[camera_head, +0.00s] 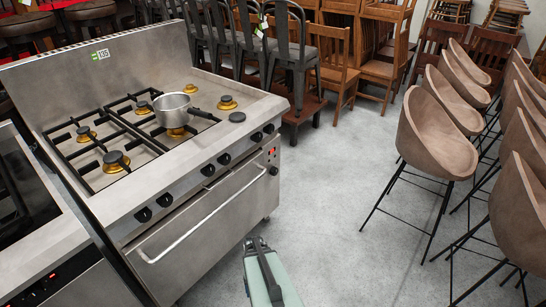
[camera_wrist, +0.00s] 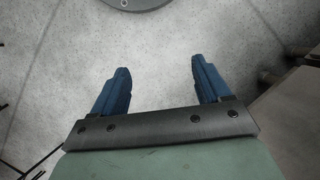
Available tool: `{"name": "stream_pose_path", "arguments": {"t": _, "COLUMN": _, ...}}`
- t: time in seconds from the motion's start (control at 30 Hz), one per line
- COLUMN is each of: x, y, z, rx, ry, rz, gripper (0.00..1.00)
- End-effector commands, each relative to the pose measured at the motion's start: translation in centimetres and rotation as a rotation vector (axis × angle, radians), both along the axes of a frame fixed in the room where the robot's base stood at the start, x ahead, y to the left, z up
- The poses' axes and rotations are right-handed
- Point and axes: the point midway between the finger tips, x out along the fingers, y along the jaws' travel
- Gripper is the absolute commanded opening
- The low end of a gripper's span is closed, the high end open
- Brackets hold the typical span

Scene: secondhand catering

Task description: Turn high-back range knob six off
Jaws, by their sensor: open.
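The high-back range (camera_head: 200,220) is a stainless steel stove standing left of centre in the head view. Several black knobs line its front panel in pairs. The rightmost knob on that row (camera_head: 268,128) is above the red-lit control; I cannot read any knob's number or setting. A lower black knob (camera_head: 273,170) sits beneath the red light. My gripper (camera_wrist: 160,75) is open and empty, with two blue fingers spread over bare floor in the wrist view. In the head view my green arm end (camera_head: 270,278) is low in front of the range, apart from the knobs.
A long oven handle (camera_head: 205,220) juts from the range front. Brown bar stools (camera_head: 440,130) stand at right, dark metal chairs (camera_head: 292,55) behind. The grey floor (camera_head: 335,215) between is clear.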

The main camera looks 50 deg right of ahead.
Motion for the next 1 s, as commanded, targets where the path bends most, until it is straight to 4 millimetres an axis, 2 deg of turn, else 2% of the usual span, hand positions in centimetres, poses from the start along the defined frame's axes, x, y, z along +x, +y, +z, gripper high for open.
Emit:
{"name": "stream_pose_path", "arguments": {"t": 0.03, "x": 0.6, "y": -1.9, "z": 0.2, "rx": -0.006, "ry": -0.019, "rz": -0.041, "gripper": 0.76}}
{"name": "stream_pose_path", "arguments": {"t": 0.33, "x": 3.0, "y": -12.3, "z": 2.6, "rx": -0.009, "ry": -0.162, "rz": -0.289, "gripper": 0.76}}
{"name": "stream_pose_path", "arguments": {"t": 0.57, "x": 4.5, "y": -21.8, "z": 5.8, "rx": 0.008, "ry": -0.323, "rz": -0.513, "gripper": 0.76}}
{"name": "stream_pose_path", "arguments": {"t": 0.77, "x": 6.1, "y": -31.7, "z": 10.6, "rx": 0.055, "ry": -0.507, "rz": -0.785, "gripper": 0.76}}
{"name": "stream_pose_path", "arguments": {"t": 0.8, "x": 6.5, "y": -33.9, "z": 11.9, "rx": 0.075, "ry": -0.551, "rz": -0.853, "gripper": 0.76}}
{"name": "stream_pose_path", "arguments": {"t": 0.9, "x": 7.9, "y": -38.7, "z": 15.4, "rx": 0.146, "ry": -0.653, "rz": -1.019, "gripper": 0.76}}
{"name": "stream_pose_path", "arguments": {"t": 1.0, "x": 10.1, "y": -42.0, "z": 18.8, "rx": 0.249, "ry": -0.735, "rz": -1.168, "gripper": 0.76}}
